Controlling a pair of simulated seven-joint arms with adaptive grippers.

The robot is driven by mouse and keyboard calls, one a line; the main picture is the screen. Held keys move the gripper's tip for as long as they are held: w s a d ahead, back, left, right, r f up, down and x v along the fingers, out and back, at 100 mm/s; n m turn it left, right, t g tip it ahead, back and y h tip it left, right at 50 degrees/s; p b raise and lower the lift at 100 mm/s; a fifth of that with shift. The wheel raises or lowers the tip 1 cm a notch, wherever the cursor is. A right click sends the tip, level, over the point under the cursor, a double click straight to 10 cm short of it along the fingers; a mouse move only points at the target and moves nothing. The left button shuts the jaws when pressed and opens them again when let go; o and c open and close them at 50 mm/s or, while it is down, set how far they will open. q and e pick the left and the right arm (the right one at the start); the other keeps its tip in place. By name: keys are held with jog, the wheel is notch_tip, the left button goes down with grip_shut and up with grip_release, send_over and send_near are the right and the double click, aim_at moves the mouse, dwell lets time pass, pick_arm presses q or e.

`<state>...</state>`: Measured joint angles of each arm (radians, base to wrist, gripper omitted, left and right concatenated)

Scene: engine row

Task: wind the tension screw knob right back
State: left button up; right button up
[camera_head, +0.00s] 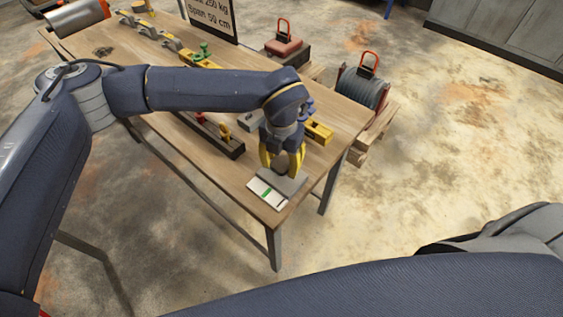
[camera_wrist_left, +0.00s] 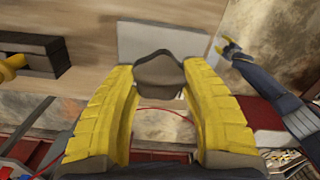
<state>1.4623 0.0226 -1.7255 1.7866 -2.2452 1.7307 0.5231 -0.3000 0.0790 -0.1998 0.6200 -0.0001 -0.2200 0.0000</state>
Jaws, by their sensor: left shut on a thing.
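My left gripper (camera_head: 282,163) points down at the near right end of the workbench, with its yellow fingers either side of a dark rounded knob. In the left wrist view the knob (camera_wrist_left: 158,75) sits between the fingertips, and the gripper is shut on it. A light grey plate (camera_wrist_left: 160,40) lies beyond the knob. In the head view a pale panel with a green mark (camera_head: 266,193) lies beside the gripper. The fingers partly hide the knob. My right gripper (camera_wrist_left: 231,47) shows small at the upper right of the wrist view, its yellow fingers apart, apparently empty.
The wooden workbench (camera_head: 235,178) carries a dark rail with yellow parts (camera_head: 210,135), a yellow block (camera_head: 319,132) and a green fitting (camera_head: 203,50). A cable drum (camera_head: 362,90) stands on a pallet to the right. Open floor lies at right.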

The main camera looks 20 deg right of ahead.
aim_at(281, 163)
pick_arm(q)
jog(key=shift+s+f+n, duration=0.1)
jog(key=shift+s+n, duration=0.05)
jog(key=shift+n, duration=0.35)
jog(key=o, duration=1.2)
jog(key=shift+r, duration=6.1)
